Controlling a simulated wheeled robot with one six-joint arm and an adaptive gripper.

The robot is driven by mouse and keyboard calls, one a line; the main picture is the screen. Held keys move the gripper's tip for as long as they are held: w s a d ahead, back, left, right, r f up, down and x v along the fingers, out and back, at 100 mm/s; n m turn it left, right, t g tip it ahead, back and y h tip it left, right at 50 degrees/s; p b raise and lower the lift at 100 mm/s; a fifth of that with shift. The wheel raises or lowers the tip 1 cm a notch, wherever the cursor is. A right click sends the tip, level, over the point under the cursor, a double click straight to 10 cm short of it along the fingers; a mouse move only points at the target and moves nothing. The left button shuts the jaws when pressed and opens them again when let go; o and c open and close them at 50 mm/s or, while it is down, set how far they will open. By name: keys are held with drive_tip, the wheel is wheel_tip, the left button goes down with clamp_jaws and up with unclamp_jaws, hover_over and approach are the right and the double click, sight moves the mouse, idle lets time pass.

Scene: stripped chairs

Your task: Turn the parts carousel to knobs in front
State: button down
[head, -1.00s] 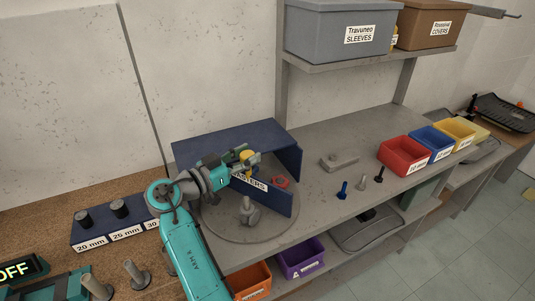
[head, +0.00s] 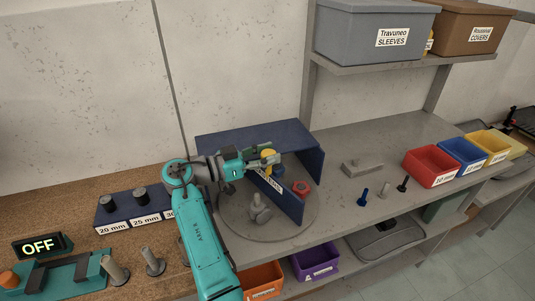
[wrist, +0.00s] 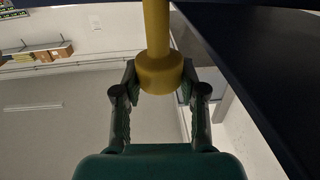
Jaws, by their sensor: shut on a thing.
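The parts carousel (head: 290,228) is a round grey turntable on the grey bench. A dark blue upright divider with a partly hidden label ending in "STERS" stands on it. A grey knob-like part (head: 260,208) sits at its front and a red part (head: 301,188) at its right. A yellow post with a thicker collar (head: 268,160) rises by the divider; it also shows in the wrist view (wrist: 159,70). My gripper (head: 259,158) is shut on this yellow post above the turntable. In the wrist view its fingers (wrist: 158,95) lie on both sides of the collar.
A dark blue back panel (head: 255,137) stands behind the carousel. A black-knob rack (head: 130,217) is at left. Red, blue and yellow bins (head: 432,165) stand farther right. Orange and purple bins (head: 315,261) are below.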

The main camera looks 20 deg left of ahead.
drive_tip(key=shift+d+f, duration=0.1)
drive_tip(key=c, duration=0.6)
unclamp_jaws()
drive_tip(key=shift+c, duration=0.2)
wheel_tip(320, 180, up, 10)
drive_tip(key=shift+r, duration=0.1)
